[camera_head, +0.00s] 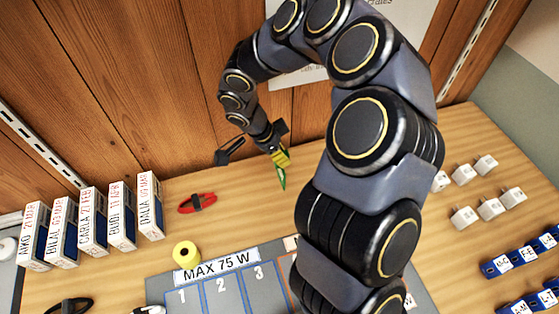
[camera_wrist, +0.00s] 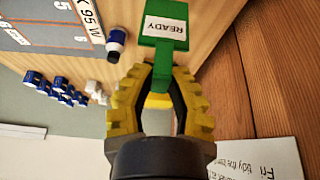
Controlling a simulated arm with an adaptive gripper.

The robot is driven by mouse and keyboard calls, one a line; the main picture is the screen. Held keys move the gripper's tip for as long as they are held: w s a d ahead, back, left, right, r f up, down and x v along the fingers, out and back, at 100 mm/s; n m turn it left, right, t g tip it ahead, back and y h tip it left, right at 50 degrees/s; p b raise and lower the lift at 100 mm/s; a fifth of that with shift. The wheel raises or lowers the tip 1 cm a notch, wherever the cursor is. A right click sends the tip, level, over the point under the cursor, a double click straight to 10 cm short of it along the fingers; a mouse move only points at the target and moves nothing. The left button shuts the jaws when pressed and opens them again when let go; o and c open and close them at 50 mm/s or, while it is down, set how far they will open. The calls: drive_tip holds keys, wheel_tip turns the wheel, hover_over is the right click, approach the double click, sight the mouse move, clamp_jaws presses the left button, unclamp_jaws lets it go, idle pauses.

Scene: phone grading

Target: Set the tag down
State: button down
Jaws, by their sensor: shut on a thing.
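The green tag (camera_head: 282,179) is held in my gripper (camera_head: 280,157) over the back of the wooden table. In the wrist view the green tag (camera_wrist: 166,48) has a white label reading READY on its wide end. The yellow ribbed fingers of my gripper (camera_wrist: 163,75) are closed on its narrow part. In the head view the tag points down toward the table top. I cannot tell whether its lower end touches the wood. Part of the tag is hidden between the fingers.
A red-banded item (camera_head: 197,203) and a yellow roll (camera_head: 186,254) lie left of the tag. Several named boxes (camera_head: 92,220) stand at the far left. The grey mat (camera_head: 160,287) with numbered spaces is in front. White chargers (camera_head: 490,208) are at right. Bare wood surrounds the tag.

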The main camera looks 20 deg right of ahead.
drive_tip(key=shift+w+f, duration=0.7)
drive_tip(key=shift+f, duration=0.15)
drive_tip(key=shift+w+f, duration=0.1)
drive_tip(key=shift+f, duration=1.5)
drive_tip(key=shift+d+f, duration=0.1)
drive_tip(key=c, duration=1.1)
unclamp_jaws()
drive_tip(key=v, duration=1.2)
drive_tip(key=s+r+n+g+y, duration=0.1)
drive_tip(key=s+r+n, duration=0.3)
drive_tip(key=s+n, duration=0.5)
drive_tip(key=s+r+n+y, duration=0.3)
drive_tip(key=s+r+n, duration=0.2)
drive_tip(key=s, duration=1.2)
drive_tip(key=n, duration=0.3)
drive_tip(key=shift+s+d+r+n+g+y, duration=0.25)
drive_tip(key=shift+s+d+n+g+y, duration=0.05)
drive_tip(key=shift+s+d+n+g, duration=0.1)
